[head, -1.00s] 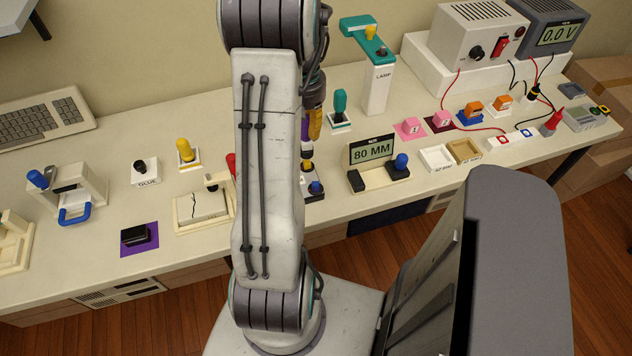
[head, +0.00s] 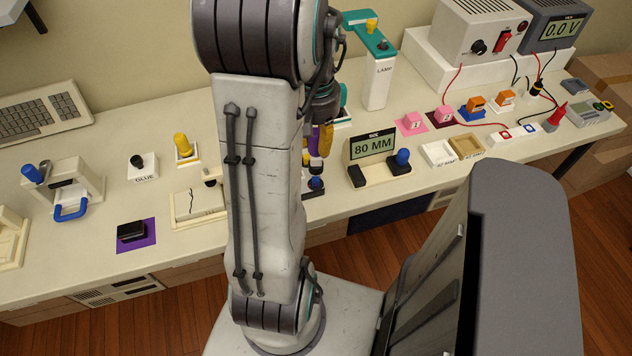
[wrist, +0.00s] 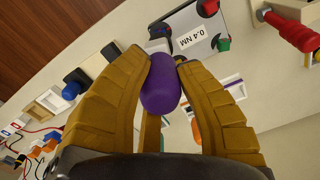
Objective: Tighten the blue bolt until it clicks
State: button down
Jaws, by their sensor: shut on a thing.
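My gripper (wrist: 165,72) is shut on a purple rounded handle (wrist: 160,88), which sits between its two yellow-brown fingers in the wrist view. In the head view the purple handle (head: 312,142) shows beside a yellow finger, just right of my arm. A pale block (wrist: 178,28) marked "0.4 NM" lies beyond the handle's tip in the wrist view. In the head view a small blue-topped piece (head: 316,183) on a dark base shows below the gripper, partly hidden by my arm. I cannot tell whether it is the blue bolt, or whether the handle's lower end touches anything.
A gauge reading "80 MM" (head: 373,145) with a blue knob (head: 403,157) stands right of the gripper.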

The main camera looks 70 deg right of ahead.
aim_at(316, 157)
jog(key=shift+d+f+b, duration=0.1)
jog(key=shift+f+b, duration=0.65)
jog(key=shift+f, duration=0.65)
jog(key=shift+f+b, duration=1.3)
jog(key=shift+f, duration=0.25)
dwell(0.6)
jog(key=c, duration=0.9)
grip_release()
jog(key=shift+r, duration=0.15)
notch_tip(316, 157, up, 12)
jog(key=shift+f, duration=0.1)
